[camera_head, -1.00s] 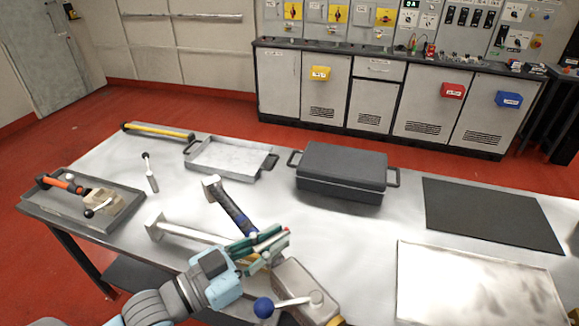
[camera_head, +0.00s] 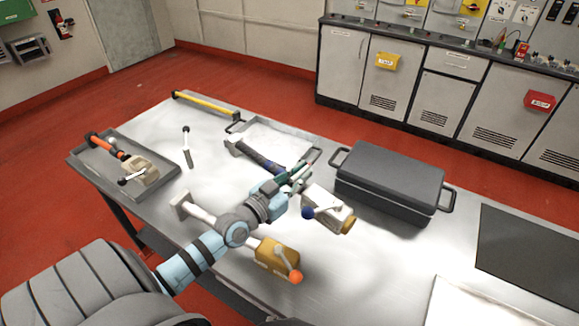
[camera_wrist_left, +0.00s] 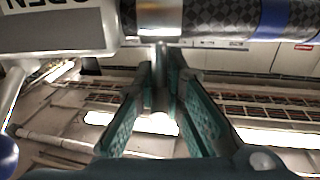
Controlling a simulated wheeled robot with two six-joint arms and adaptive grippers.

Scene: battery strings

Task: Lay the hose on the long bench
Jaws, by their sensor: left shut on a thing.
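The hose (camera_head: 262,160) has a dark braided body, blue bands, a pale block at its far end, and a pale valve body (camera_head: 328,208) with a blue-ball lever at the near end. My left gripper (camera_head: 291,180) reaches across the metal table and is shut on the hose near its metal collar. In the left wrist view the braid (camera_wrist_left: 220,18) and collar cross the top, just beyond the teal fingertips (camera_wrist_left: 160,68). The hose overlaps the shallow tray; its height above the table is hard to tell. My right gripper is out of view.
The metal table (camera_head: 215,140) holds a shallow tray (camera_head: 285,135), dark case (camera_head: 392,182), black mat (camera_head: 535,250), yellow-handled bar (camera_head: 205,104), mustard valve piece (camera_head: 278,255) and left tray (camera_head: 95,168). A long grey cabinet bench (camera_head: 425,62) stands beyond red floor (camera_head: 250,72).

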